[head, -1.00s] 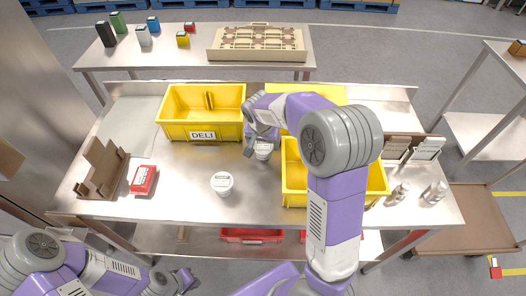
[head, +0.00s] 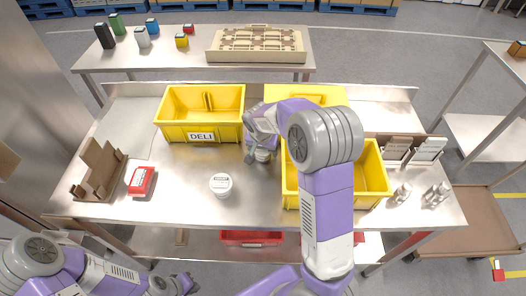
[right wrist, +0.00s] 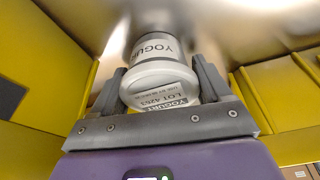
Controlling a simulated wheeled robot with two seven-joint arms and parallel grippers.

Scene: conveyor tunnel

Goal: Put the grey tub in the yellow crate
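A pale grey-white tub with a "YOGURT" label (right wrist: 160,82) sits between my right gripper's two fingers in the right wrist view. The fingers lie close to its lid on both sides; whether they press on it I cannot tell. In the head view my right gripper (head: 259,155) is low over the table between the crates and mostly hides this tub. A second, whitish tub (head: 220,184) stands upright on the table, left of that gripper. A yellow crate labelled DELI (head: 174,133) and a second yellow crate (head: 342,201), partly behind my right arm, stand open. My left gripper (head: 184,284) is at the bottom left.
Another yellow container (head: 325,95) is at the back, partly hidden by my right arm. A brown cardboard holder (head: 100,171) and a red box (head: 141,181) are at left. Metal shakers (head: 436,195) and card holders (head: 428,149) are at right.

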